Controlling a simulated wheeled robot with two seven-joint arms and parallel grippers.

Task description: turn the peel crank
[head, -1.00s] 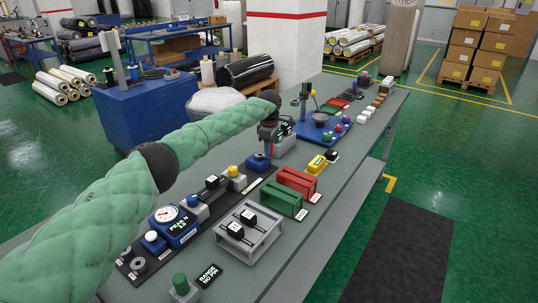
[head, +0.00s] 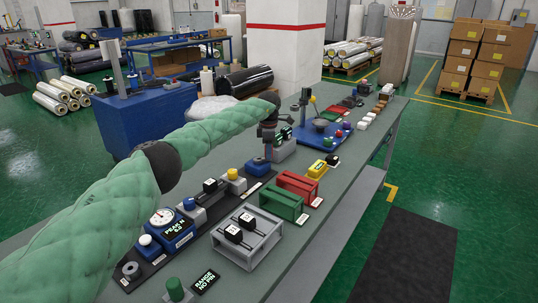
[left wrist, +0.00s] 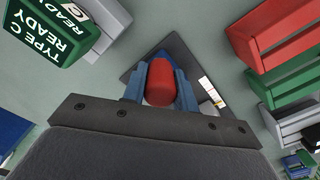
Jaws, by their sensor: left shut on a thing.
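My left gripper (head: 268,143) is low over the bench, pointing down near a grey block with a lit display. In the left wrist view, its two blue-grey fingers (left wrist: 159,88) are shut on a red knob (left wrist: 159,80), one on each side. The knob looks like the crank's grip. A dark plate (left wrist: 180,50) and a blue part show beneath it; the rest of the crank is hidden. The gauge box (head: 170,230) with a round dial and a "PEAK N" readout stands at the left of the bench. My right gripper is not in view.
Close by are a blue block (head: 258,166), green (head: 283,205) and red (head: 299,186) racks, and a grey rack (head: 245,240). A display block (left wrist: 60,30) reads "TYPE C READY" in the wrist view. A blue stand (head: 322,132) stands farther back.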

